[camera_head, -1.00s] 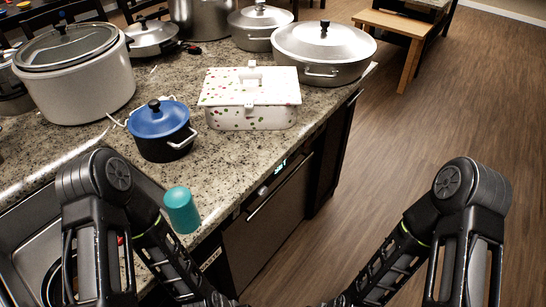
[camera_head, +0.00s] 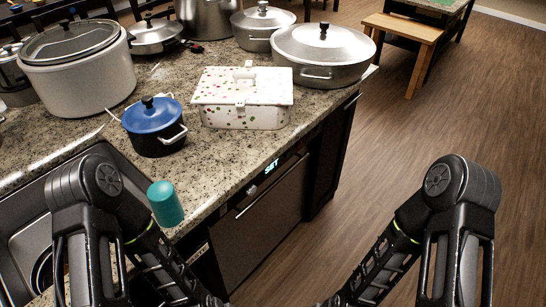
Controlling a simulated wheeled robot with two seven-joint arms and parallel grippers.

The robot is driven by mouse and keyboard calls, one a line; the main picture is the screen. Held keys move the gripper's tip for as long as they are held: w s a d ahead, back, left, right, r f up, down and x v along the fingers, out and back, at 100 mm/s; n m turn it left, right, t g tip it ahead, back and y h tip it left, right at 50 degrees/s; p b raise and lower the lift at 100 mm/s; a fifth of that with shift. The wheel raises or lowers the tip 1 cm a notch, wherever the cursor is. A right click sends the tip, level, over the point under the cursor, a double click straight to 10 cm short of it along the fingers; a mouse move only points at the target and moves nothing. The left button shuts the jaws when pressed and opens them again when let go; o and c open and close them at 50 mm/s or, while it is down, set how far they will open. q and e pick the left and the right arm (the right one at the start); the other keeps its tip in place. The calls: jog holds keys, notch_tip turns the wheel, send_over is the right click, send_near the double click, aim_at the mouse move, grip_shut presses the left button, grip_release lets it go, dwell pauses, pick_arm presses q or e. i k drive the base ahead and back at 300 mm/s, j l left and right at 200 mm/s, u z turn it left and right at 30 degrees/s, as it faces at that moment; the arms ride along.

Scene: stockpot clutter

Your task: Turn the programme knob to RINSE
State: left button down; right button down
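A dark built-in dishwasher (camera_head: 258,228) sits under the counter's right edge. A small lit green display (camera_head: 271,166) shows on its top strip; its letters are too small to read surely. A small knob-like spot (camera_head: 252,190) lies on the strip just left of the display. Its pointer and any RINSE mark cannot be made out. My two arms reach down past the bottom edge of the head view, left and right of the dishwasher. Both grippers are out of the picture.
The granite counter (camera_head: 225,160) holds a teal cup (camera_head: 166,204) near its edge, a blue-lidded pot (camera_head: 155,127), a speckled box (camera_head: 243,99) and a large silver pot (camera_head: 322,54). A sink (camera_head: 28,235) lies at left. The wooden floor (camera_head: 420,120) right of the dishwasher is clear.

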aim_at(250, 189)
jog(key=l+u, duration=0.15)
jog(key=l, duration=0.2)
jog(key=k+j+z, duration=0.25)
jog(key=j, duration=0.35)
jog(key=k+j+z, duration=0.25)
jog(key=k+j, duration=0.25)
